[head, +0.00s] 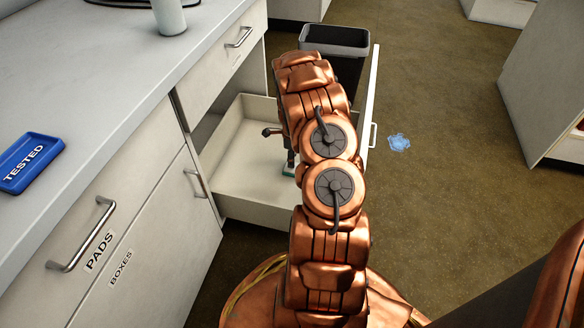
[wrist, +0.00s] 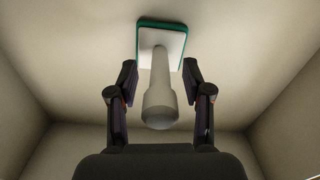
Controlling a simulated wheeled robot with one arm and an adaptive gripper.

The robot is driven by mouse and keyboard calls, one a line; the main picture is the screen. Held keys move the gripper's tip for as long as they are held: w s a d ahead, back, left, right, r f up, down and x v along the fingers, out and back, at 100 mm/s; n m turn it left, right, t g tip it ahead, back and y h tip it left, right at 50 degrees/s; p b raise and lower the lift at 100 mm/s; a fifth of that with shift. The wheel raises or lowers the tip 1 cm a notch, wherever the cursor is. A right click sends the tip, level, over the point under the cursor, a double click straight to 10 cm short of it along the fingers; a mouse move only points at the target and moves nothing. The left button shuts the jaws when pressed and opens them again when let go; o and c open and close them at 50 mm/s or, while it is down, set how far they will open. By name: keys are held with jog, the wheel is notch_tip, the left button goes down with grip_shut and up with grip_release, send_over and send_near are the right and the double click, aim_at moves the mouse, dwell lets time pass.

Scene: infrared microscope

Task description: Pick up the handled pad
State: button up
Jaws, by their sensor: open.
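The handled pad (wrist: 160,110) shows in the wrist view as a pale knobbed handle on a white and green base (wrist: 147,30). It rests on the floor of the open drawer (head: 240,185). My gripper (wrist: 160,78) is open, with one finger on each side of the handle and gaps showing on both sides. In the head view my copper arm reaches down into the drawer and hides most of the pad.
Drawer walls enclose the gripper. A counter (head: 100,75) with a blue TESTED tray (head: 28,162) and a pale cup (head: 168,16) is at left. A dark bin (head: 345,42) stands behind the drawer. A blue crumpled item (head: 399,142) lies on open floor at right.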

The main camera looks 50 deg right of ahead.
grip_shut()
dwell(0.3)
jog(key=shift+r, duration=0.1)
